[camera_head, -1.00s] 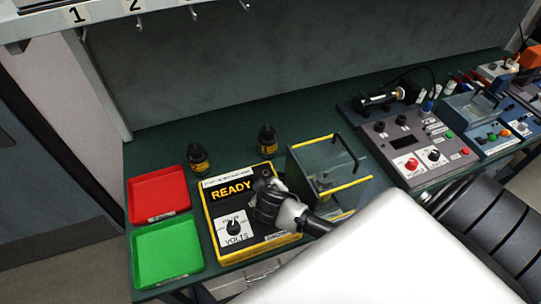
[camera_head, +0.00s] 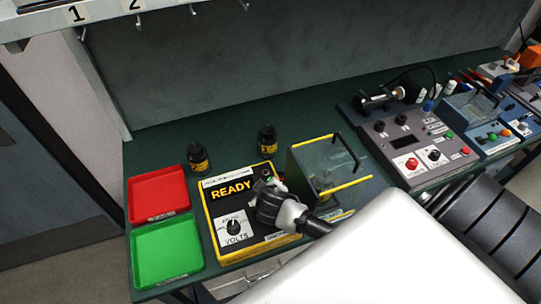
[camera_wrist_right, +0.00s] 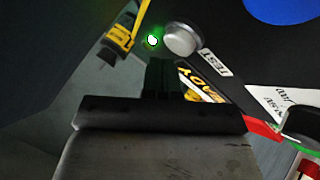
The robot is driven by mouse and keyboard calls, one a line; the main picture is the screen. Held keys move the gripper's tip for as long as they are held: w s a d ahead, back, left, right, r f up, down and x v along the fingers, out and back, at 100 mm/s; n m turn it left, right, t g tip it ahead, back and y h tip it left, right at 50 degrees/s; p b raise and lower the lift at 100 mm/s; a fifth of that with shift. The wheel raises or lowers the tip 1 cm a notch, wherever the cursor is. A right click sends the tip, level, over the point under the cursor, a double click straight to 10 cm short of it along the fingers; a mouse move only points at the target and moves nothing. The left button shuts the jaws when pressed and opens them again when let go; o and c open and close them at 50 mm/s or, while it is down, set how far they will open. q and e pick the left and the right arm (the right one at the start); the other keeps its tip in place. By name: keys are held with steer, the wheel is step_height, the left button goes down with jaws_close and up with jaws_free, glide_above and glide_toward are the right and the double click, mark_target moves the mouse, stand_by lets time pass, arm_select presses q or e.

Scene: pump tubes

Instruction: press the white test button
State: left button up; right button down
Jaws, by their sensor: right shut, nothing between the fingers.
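The yellow and black tester (camera_head: 210,222) lies on the bench and its display reads READY. In the right wrist view, the whitish round test button (camera_wrist_right: 183,38) sits beside a TEST label (camera_wrist_right: 215,63) and a lit green lamp (camera_wrist_right: 152,40). My right gripper (camera_head: 266,186) is shut and empty over the tester's right part, hiding the button in the head view. In the right wrist view, its fingertips (camera_wrist_right: 165,66) appear just below the button; I cannot tell whether they touch. My left gripper is not in view.
A red tray (camera_head: 158,194) and a green tray (camera_head: 166,252) lie left of the tester. Two dark bottles (camera_head: 198,158) stand behind it. A clear box with yellow edges (camera_head: 325,165) is close on the right. A grey control panel (camera_head: 415,150) stands farther right.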

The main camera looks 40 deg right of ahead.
steer(key=shift+f+b, duration=0.45)
steer(key=shift+f, duration=0.35)
stand_by(0.7)
steer(key=shift+r, duration=0.1)
steer(key=shift+r+p, duration=1)
steer(key=shift+p, duration=0.15)
step_height(320, 180, up, 3)
steer(key=p, duration=0.3)
steer(key=shift+f, duration=0.1)
steer(key=shift+r, duration=1.05)
